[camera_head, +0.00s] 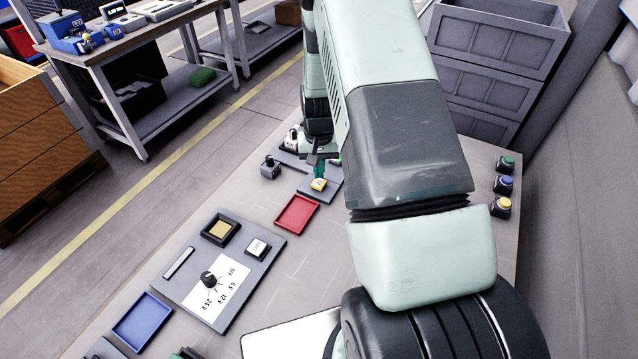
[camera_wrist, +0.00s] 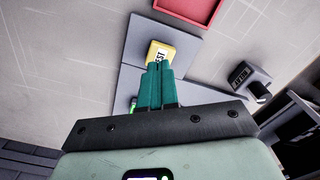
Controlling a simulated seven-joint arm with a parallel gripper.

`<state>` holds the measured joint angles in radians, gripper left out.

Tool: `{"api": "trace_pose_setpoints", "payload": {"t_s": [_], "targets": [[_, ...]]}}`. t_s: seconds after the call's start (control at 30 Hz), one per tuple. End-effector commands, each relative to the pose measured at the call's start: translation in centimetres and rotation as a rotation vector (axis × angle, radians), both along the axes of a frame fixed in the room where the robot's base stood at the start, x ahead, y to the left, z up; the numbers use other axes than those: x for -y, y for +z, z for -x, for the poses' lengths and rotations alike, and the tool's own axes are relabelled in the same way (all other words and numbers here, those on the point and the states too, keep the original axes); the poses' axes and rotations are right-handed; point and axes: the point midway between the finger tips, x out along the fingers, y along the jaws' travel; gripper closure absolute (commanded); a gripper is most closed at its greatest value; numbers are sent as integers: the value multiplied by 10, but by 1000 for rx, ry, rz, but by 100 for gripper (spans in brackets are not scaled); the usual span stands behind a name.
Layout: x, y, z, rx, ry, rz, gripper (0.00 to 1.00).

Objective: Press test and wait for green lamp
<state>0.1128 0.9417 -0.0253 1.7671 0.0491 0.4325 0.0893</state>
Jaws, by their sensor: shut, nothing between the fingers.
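The yellow test button (camera_head: 319,184) sits on a grey plate on the bench, and it shows in the wrist view (camera_wrist: 161,50) with part of its black-on-white lettering visible. My gripper (camera_head: 318,172) is shut and empty, pointing down at the button. In the wrist view its teal fingertips (camera_wrist: 158,68) overlap the button's near edge; I cannot tell whether they press it. A small bright green spot (camera_wrist: 133,104) shows left of the fingers on the plate, mostly hidden, and may be a lamp.
A red tray (camera_head: 296,214) lies close to the plate. A dark labelled block (camera_head: 270,168) stands to its left. A dial panel (camera_head: 222,268) and blue tray (camera_head: 142,322) lie nearer. Several coloured buttons (camera_head: 503,185) line the bench's right side.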

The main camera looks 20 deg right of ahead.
Motion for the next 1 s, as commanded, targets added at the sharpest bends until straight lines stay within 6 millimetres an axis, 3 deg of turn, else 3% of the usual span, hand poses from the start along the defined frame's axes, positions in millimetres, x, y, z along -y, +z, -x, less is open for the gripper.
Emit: {"api": "trace_pose_setpoints", "payload": {"t_s": [0.5, 1.0], "targets": [[0, 40, 0, 1, 0, 0, 100], [0, 52, 0, 2, 0, 1, 100]]}}
